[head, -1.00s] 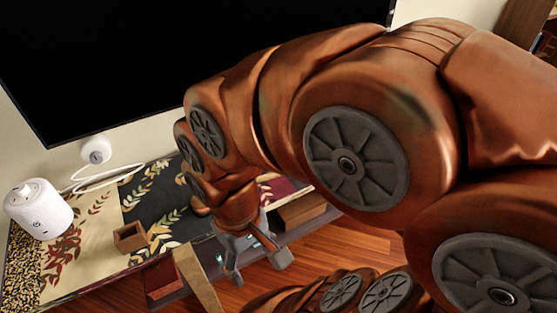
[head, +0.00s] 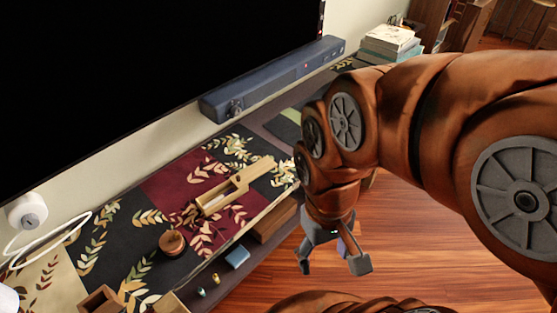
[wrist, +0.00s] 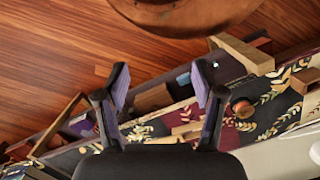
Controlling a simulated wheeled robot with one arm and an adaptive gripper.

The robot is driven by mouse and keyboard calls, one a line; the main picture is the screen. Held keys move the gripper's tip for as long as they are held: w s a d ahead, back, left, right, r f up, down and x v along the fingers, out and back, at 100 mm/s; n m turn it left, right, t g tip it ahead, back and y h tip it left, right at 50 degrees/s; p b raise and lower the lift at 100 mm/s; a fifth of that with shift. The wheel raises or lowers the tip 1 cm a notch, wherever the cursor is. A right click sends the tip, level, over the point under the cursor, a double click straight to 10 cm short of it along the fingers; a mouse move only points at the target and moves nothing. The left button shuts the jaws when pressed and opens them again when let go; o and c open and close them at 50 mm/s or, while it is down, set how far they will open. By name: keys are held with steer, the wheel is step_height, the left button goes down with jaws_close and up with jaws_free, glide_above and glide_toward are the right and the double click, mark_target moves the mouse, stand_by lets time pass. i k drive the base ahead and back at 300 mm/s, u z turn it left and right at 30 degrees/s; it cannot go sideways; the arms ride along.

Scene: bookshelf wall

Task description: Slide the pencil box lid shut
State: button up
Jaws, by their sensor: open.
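The pencil box (head: 216,203) is a long pale wooden box on the patterned runner of the shelf top, over the dark red patch. Its lid (head: 256,170) is slid partly out toward the upper right, leaving part of the box open. My gripper (head: 332,265) is open and empty, pointing down over the floor in front of the shelf, to the right of the box and apart from it. In the wrist view the open fingers (wrist: 160,72) show nothing between them in grip; the box is hard to make out there, partly hidden by the gripper.
A round wooden object (head: 172,243) stands left of the box. A dark blue soundbar (head: 272,80) lies behind, under the black screen (head: 140,70). A small blue item (head: 238,256) sits on a lower shelf. The wooden floor (head: 420,220) is free.

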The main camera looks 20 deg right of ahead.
mark_target(243, 178)
steer(key=z, duration=0.55)
steer(key=i, duration=0.4)
steer(key=u, duration=1.55)
